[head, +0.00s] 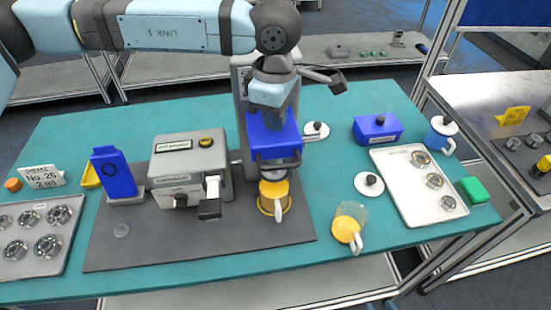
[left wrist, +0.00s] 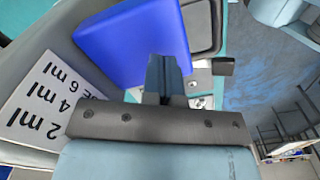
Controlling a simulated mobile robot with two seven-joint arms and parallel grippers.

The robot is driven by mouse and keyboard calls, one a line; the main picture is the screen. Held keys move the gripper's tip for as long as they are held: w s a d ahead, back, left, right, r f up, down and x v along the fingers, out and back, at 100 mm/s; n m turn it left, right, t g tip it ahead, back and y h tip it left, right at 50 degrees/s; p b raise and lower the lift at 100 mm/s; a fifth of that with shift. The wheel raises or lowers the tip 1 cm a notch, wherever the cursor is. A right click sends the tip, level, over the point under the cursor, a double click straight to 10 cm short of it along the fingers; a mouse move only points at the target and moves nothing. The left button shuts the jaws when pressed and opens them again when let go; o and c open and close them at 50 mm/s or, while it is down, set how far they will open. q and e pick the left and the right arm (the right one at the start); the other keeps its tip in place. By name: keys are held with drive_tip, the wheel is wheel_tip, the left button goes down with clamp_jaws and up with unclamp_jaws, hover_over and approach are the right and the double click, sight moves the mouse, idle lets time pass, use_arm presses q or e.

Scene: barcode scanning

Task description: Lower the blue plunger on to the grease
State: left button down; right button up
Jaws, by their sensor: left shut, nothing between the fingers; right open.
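The blue plunger (head: 275,137) is a blue block on the upright grey stand (head: 243,105). In the left wrist view the blue block (left wrist: 135,40) fills the upper middle. Below it in the head view is a dark part, and below that a yellow cup (head: 272,192) with a pale handle. Any grease inside is hidden. My left gripper (head: 270,112) points down at the top of the blue plunger; its fingers (left wrist: 165,75) are shut with nothing between them. They overlap the block in view; I cannot tell whether they touch. My right gripper is not in view.
A grey machine (head: 180,172) stands left of the stand on the dark mat (head: 120,255). A scale plate (left wrist: 45,95) reads 2, 4 and 6 ml. A glass jug with yellow contents (head: 348,225), a white lid (head: 369,184) and a white tray (head: 410,208) stand right.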

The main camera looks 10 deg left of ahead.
sight(275, 134)
idle(0.5)
use_arm(q)
drive_tip(key=shift+f+b, duration=1.9)
drive_tip(key=shift+f, duration=0.1)
drive_tip(key=shift+f+b, duration=0.45)
drive_tip(key=shift+f, duration=0.05)
drive_tip(key=shift+r+p, duration=0.35)
drive_tip(key=shift+r, duration=0.35)
wheel_tip(275, 134, up, 8)
drive_tip(key=shift+r+p, duration=0.1)
drive_tip(key=shift+p, duration=0.9)
